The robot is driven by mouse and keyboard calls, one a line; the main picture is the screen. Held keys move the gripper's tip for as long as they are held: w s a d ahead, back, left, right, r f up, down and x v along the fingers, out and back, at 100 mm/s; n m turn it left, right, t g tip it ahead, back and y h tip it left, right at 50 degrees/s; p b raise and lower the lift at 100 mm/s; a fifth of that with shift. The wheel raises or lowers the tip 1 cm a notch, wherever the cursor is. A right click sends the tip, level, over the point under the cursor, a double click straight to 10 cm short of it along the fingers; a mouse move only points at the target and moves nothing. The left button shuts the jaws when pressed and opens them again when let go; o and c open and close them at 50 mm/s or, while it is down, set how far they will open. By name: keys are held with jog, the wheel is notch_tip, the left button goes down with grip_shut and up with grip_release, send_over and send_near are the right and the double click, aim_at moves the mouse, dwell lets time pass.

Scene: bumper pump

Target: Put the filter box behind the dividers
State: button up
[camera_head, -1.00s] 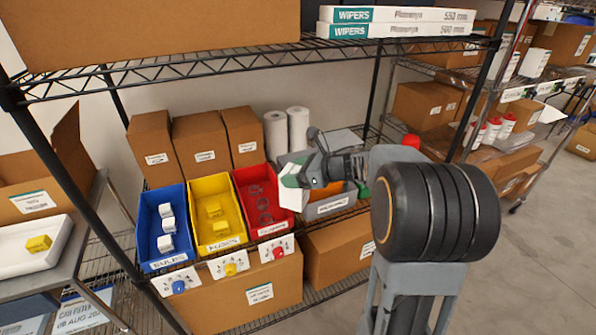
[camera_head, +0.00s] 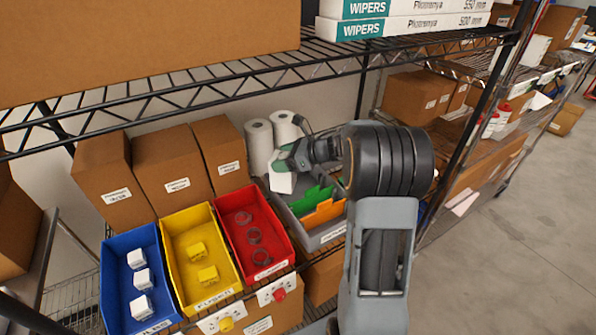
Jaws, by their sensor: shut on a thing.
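The filter box (camera_head: 282,183) is a small white box with some green on it. My gripper (camera_head: 286,166) is shut on it and holds it over the back left part of a grey bin (camera_head: 325,235). A green divider (camera_head: 312,198) and an orange divider (camera_head: 325,213) stand in this bin, to the right of and nearer than the box. My arm covers the right part of the bin. I cannot tell whether the box touches the bin floor.
Red (camera_head: 252,230), yellow (camera_head: 200,258) and blue (camera_head: 138,280) bins stand to the left. White rolls (camera_head: 259,147) and brown boxes (camera_head: 172,170) stand behind them. A wire shelf (camera_head: 230,90) with a large carton runs above.

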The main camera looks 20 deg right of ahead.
jog(key=w+d+f+p, duration=0.2)
jog(key=w+d+f, duration=0.2)
jog(key=f, duration=0.6)
jog(key=shift+d, duration=1.4)
jog(key=shift+s+f, duration=0.1)
jog(key=shift+f, duration=0.1)
jog(key=o, duration=1.5)
jog(key=shift+o, duration=0.2)
